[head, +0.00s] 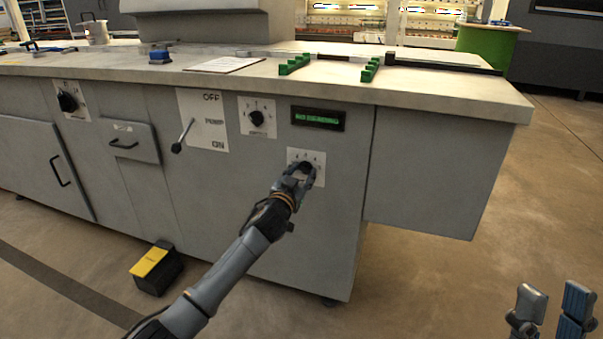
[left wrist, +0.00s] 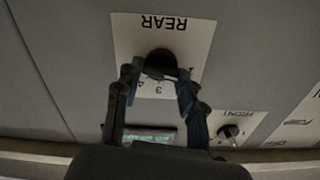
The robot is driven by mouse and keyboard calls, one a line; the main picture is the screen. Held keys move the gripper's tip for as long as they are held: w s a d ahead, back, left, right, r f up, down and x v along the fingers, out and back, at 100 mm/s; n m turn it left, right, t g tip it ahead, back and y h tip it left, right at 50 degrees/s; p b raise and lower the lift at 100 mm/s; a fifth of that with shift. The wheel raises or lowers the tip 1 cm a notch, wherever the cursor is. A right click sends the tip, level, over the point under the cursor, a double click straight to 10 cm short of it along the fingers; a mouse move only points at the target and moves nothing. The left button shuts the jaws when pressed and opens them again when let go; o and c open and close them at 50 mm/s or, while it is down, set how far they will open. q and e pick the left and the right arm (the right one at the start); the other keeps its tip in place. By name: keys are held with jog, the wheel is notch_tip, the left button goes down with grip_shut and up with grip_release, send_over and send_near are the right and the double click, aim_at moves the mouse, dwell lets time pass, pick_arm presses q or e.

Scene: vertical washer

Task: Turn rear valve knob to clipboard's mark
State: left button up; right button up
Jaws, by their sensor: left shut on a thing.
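The rear valve knob (left wrist: 160,60) is black and sits on a white plate marked REAR, shown upside down in the left wrist view. In the head view its plate (head: 319,161) is on the grey cabinet front, below the green display. My left gripper (head: 303,170) is shut on the knob, a finger on either side (left wrist: 157,80), and hides much of it. Digits on the plate are partly covered; the knob's pointer is unclear. The clipboard (head: 222,64) lies on the counter; its mark is too small to read. My right gripper (head: 553,304) is open and empty at bottom right.
Another knob (head: 256,119) and a lever (head: 183,136) with an OFF plate are to the left. The green display (head: 318,118) is above. Green racks (head: 294,64) stand on the counter. A yellow and black pedal (head: 155,268) is on the floor.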

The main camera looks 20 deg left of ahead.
pick_arm(q)
jog(key=m+p, duration=0.2)
jog(key=m, duration=0.2)
jog(key=shift+m+p, duration=0.3)
pick_arm(e)
jog(key=w+a+f+g+h, duration=0.1)
jog(key=w+f+g+h, duration=0.1)
jog(key=w+f+g, duration=0.5)
pick_arm(q)
jog(key=m+p, duration=0.2)
jog(key=m, duration=0.5)
jog(key=shift+d+f, duration=0.1)
jog(key=shift+d, duration=0.05)
jog(key=shift+f+m+p, duration=0.1)
jog(key=shift+m+p, duration=0.2)
jog(key=shift+m, duration=1.6)
pick_arm(e)
jog(key=w+f+g+h, duration=0.2)
jog(key=f+g, duration=0.4)
jog(key=f, duration=0.4)
jog(key=shift+w+d+f+g+h, duration=0.35)
jog(key=shift+w+g+h, duration=0.05)
jog(key=shift+w, duration=0.45)
pick_arm(q)
jog(key=o, duration=1.2)
jog(key=shift+c, duration=0.2)
jog(key=shift+s, duration=0.1)
jog(key=s, duration=1.2)
jog(key=shift+a, duration=0.2)
